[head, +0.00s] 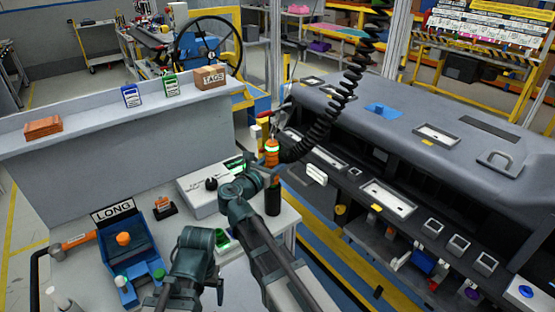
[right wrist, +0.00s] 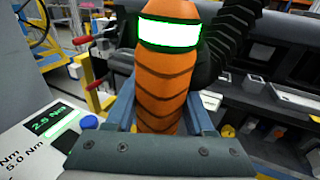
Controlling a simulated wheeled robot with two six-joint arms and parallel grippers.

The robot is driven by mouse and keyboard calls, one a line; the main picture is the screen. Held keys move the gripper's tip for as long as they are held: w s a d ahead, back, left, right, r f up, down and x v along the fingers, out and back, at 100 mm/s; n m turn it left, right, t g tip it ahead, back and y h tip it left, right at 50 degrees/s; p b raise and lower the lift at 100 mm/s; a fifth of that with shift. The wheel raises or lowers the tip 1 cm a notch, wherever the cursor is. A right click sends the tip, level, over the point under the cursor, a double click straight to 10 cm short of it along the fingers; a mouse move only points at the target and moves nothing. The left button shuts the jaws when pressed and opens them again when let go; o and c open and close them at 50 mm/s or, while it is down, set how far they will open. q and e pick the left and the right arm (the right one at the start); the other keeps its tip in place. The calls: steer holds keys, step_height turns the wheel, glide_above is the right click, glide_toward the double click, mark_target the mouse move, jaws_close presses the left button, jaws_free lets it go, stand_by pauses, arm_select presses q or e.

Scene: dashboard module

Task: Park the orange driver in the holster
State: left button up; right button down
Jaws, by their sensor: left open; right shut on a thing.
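The orange driver (head: 271,152) stands upright near the bench's right edge, with a lit green-white band near its top and a black coiled cord beside it. My right gripper (head: 268,172) is shut around its body. In the right wrist view the driver (right wrist: 162,85) fills the middle, between the jaws (right wrist: 160,125). Below the gripper in the head view is a dark cylinder (head: 273,200). I cannot tell whether it is the driver's lower end or the holster. My left gripper (head: 191,290) is low in the head view, over the bench front, open and apart from the driver.
A white torque box (head: 205,197) with a green display stands left of the driver. A blue fixture (head: 125,250) with a LONG sign sits at left, near an orange-handled tool (head: 78,241). The grey dashboard (head: 420,125) fills the right side. A shelf with boxes runs behind.

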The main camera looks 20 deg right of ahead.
steer(key=shift+f, duration=0.1)
stand_by(0.7)
steer(key=shift+c, duration=1)
jaws_free()
steer(key=shift+s+a, duration=0.1)
steer(key=shift+s, duration=0.05)
